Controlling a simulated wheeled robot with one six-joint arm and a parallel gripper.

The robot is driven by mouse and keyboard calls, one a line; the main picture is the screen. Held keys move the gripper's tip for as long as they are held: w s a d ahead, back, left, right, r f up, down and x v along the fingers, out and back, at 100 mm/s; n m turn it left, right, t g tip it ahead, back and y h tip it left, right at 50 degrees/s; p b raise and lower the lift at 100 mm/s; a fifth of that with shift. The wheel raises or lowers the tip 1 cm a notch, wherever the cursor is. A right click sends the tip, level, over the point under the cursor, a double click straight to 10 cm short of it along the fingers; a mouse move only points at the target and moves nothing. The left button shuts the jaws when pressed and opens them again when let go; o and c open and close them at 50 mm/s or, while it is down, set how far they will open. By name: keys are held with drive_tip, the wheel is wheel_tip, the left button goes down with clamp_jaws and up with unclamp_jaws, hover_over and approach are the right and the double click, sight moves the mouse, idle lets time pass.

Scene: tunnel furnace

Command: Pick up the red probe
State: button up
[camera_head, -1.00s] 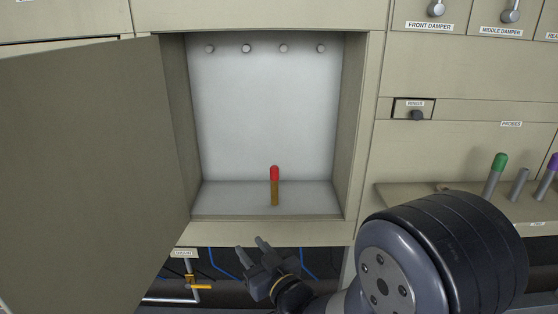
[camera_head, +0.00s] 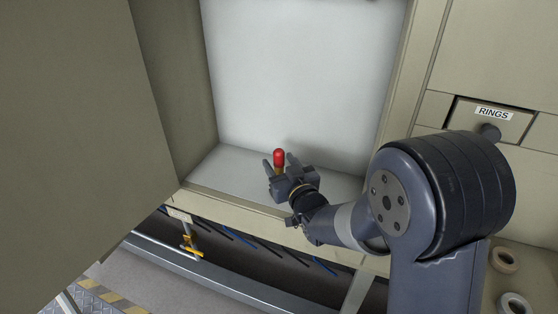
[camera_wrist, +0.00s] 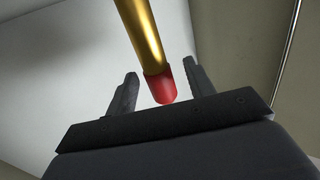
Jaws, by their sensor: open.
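The red probe has a red cap (camera_head: 279,155) on a gold-brown shaft and stands upright on the floor of the open compartment (camera_head: 240,170). My gripper (camera_head: 273,163) is inside the compartment at the probe, with its fingers apart. In the wrist view the red cap (camera_wrist: 164,88) and the gold shaft (camera_wrist: 143,35) show between the two open fingers (camera_wrist: 160,85). I see gaps beside the cap, so the fingers do not look closed on it. The probe's lower end is hidden by my gripper in the head view.
The open compartment door (camera_head: 80,130) stands at the left. The front lip (camera_head: 235,207) runs below my gripper. A drawer labelled RINGS (camera_head: 488,122) is at the right, with two rings (camera_head: 504,260) lower down. A yellow-handled valve (camera_head: 190,246) is below.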

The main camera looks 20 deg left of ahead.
drive_tip(key=shift+w+a, duration=0.4)
drive_tip(key=shift+w, duration=0.2)
drive_tip(key=shift+c, duration=0.2)
drive_tip(key=c, duration=1)
drive_tip(key=shift+r, duration=0.1)
drive_tip(key=shift+c, duration=0.2)
wheel_tip(320, 180, up, 18)
drive_tip(key=p, duration=0.3)
drive_tip(key=shift+p, duration=0.3)
wheel_tip(320, 180, up, 10)
drive_tip(key=p, duration=0.7)
drive_tip(key=shift+p, duration=0.35)
